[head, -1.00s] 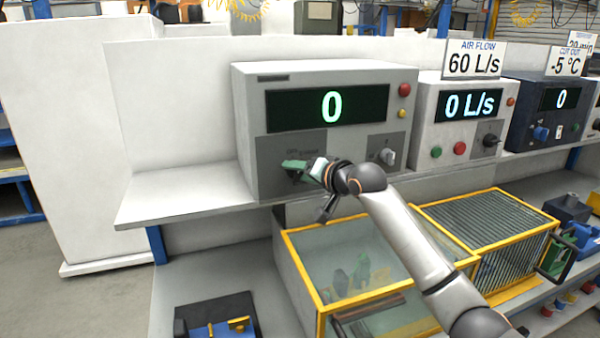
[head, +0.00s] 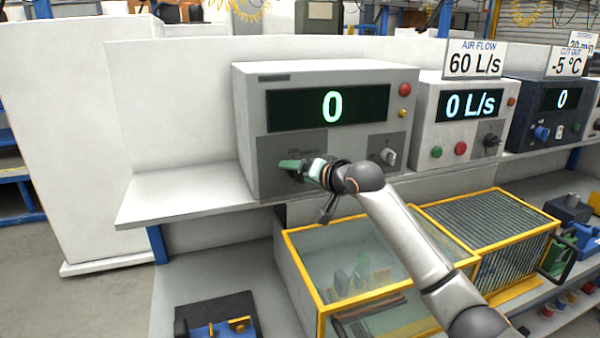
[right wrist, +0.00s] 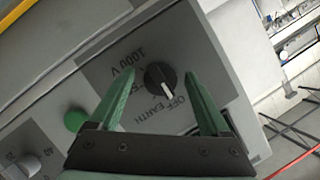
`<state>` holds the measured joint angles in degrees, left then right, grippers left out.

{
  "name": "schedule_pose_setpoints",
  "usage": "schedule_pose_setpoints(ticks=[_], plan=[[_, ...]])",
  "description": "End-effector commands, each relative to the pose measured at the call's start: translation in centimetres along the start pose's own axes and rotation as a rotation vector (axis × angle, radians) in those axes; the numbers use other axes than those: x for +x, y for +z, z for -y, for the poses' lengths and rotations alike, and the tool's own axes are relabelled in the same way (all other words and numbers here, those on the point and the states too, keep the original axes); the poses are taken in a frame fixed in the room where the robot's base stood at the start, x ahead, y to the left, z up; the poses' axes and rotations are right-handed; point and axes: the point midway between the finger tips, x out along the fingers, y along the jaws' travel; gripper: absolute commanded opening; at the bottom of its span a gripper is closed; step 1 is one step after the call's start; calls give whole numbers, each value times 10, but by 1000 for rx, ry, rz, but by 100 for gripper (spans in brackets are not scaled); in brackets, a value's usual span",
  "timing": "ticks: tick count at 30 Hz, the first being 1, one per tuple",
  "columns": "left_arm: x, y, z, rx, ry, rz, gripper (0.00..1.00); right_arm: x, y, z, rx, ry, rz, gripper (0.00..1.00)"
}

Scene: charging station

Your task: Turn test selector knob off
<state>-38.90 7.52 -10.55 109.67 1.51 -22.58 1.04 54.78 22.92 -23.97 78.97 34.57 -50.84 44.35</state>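The test selector knob (right wrist: 160,78) shows in the right wrist view as a round black knob with a white pointer mark. It sits on a grey panel printed "OFF", "EARTH" and "1000V". The pointer mark lies on the side toward the printed "OFF EARTH"; its exact setting is hard to tell. My right gripper (right wrist: 160,77) has its green fingers open, one on each side of the knob, with a visible gap on both sides. In the head view my right gripper (head: 296,165) is at the lower left panel of the test unit (head: 330,74) and mostly hides the knob. My left gripper is not in view.
The unit's display reads 0. A grey knob (head: 388,156) and a red button (head: 404,89) are to the right on its face. An air flow unit (head: 424,122) stands beside it. A yellow-framed glass box (head: 310,275) is below my right arm.

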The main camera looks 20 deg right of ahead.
Motion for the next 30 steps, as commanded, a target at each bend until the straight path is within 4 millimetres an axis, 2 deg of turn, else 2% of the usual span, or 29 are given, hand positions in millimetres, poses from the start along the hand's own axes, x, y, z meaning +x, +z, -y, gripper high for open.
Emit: schedule_pose_setpoints(ticks=[9, 14, 30], plan=[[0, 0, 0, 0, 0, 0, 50, -1, -2, 1, 2, -2, -3, 86], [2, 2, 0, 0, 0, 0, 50, -11, -1, 0, 2, -3, -4, 86], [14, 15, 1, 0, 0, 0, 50, -100, 0, -1, 0, -2, -4, 86]])
